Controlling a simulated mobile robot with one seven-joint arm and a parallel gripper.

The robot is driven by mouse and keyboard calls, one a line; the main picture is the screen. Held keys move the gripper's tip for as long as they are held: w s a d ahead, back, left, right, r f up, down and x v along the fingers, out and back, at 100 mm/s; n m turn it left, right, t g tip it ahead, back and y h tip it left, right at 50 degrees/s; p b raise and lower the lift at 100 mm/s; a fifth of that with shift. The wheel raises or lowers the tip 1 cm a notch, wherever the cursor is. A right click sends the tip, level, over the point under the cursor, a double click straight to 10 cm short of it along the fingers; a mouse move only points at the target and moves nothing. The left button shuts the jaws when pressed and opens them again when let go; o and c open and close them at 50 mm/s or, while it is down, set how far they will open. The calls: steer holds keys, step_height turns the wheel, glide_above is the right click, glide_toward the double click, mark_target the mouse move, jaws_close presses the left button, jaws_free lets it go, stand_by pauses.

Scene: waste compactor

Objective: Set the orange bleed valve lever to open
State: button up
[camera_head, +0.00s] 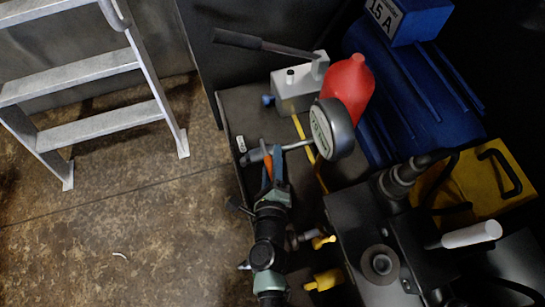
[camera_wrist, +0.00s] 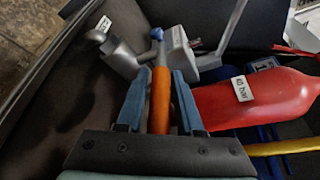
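The orange bleed valve lever (camera_wrist: 160,100) lies lengthwise between the two blue fingers of my gripper (camera_wrist: 160,88) in the wrist view. Its far end is near a silver valve body (camera_wrist: 124,58). The fingers stand on both sides of the lever, with a narrow gap visible on the left; contact on the right is unclear. In the head view only a small strip of the orange lever (camera_head: 267,166) shows between the fingers of my gripper (camera_head: 268,168). The silver valve body (camera_head: 258,155) is just beyond. The lever's pivot is hard to see.
A round gauge (camera_head: 333,128) and a red bottle (camera_head: 348,85) stand close on the right. A grey pump block (camera_head: 298,84) with a long dark handle is behind. Yellow fittings (camera_head: 324,280) are lower right.

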jaws_close()
stand_by(1.3)
